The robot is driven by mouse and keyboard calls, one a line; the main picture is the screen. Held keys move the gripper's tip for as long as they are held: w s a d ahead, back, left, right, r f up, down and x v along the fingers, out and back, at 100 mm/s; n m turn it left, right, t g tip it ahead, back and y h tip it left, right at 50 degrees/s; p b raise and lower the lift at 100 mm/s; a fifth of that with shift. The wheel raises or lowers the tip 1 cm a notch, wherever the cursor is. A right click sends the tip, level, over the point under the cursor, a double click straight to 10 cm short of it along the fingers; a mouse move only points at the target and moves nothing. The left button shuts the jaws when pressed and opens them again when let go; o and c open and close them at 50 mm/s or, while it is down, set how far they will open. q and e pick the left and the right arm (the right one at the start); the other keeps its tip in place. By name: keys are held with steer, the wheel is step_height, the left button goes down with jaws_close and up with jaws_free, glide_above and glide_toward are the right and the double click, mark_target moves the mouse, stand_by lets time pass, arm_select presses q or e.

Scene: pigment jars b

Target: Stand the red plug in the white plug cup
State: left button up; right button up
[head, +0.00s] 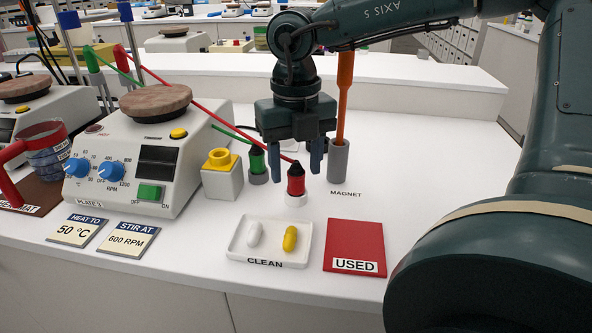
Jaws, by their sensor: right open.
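The red plug (296,183) stands upright with its lower end in the small white plug cup (296,201), whose rim shows beneath it. A red cable runs from its dark top up and left over the hot plate. My right gripper (296,170) points down above the plug, its two blue fingers apart on either side of the plug's dark top. No contact between fingers and plug can be made out. My left gripper is not in view.
A green plug (257,160) stands in a grey cup just left. A grey holder (338,162) with an orange-handled rod stands close right. The hot plate (130,165), a white block with a yellow top (222,180), the CLEAN tray (268,226) and red USED mat (354,240) surround this spot.

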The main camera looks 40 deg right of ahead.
mark_target(296, 167)
step_height(296, 167, up, 11)
steer(key=p, duration=0.1)
stand_by(0.7)
